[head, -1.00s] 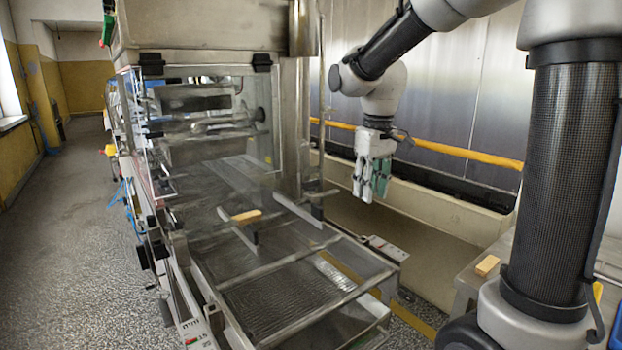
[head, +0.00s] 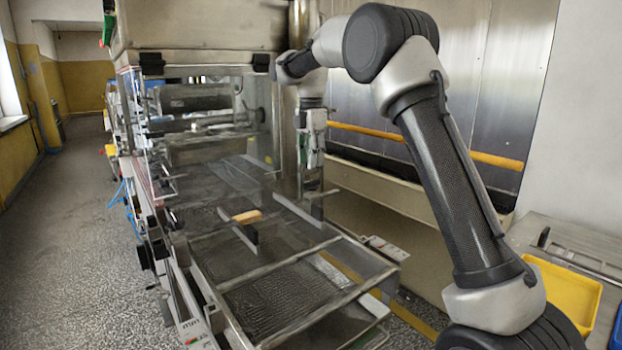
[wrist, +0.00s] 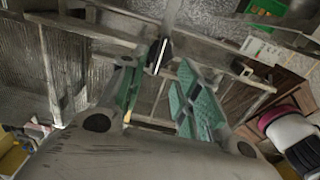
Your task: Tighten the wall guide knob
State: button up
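My gripper (head: 312,160) is over the right side of the machine frame, pointing down. In the wrist view its green-padded fingers (wrist: 160,82) are spread apart, with nothing gripped. A small dark part (wrist: 158,56) shows between and beyond the fingertips; it may be the wall guide knob, but its shape is unclear. In the head view a dark fitting (head: 317,208) sits below my gripper at the right rail, beside the right guide bar (head: 295,209). A second guide bar (head: 246,235) lies to its left on the mesh belt (head: 205,218).
A yellow-orange block (head: 247,216) rests on the mesh by the left guide bar. A machine upright (head: 291,130) stands close to my gripper. A yellow tray (head: 562,295) is on the side table (head: 590,240) at right. The floor at left is clear.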

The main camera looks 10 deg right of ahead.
aim_at(311, 187)
notch_tip(311, 187, down, 7)
jog(key=shift+r, duration=0.15)
jog(key=shift+c, duration=0.4)
grip_shut()
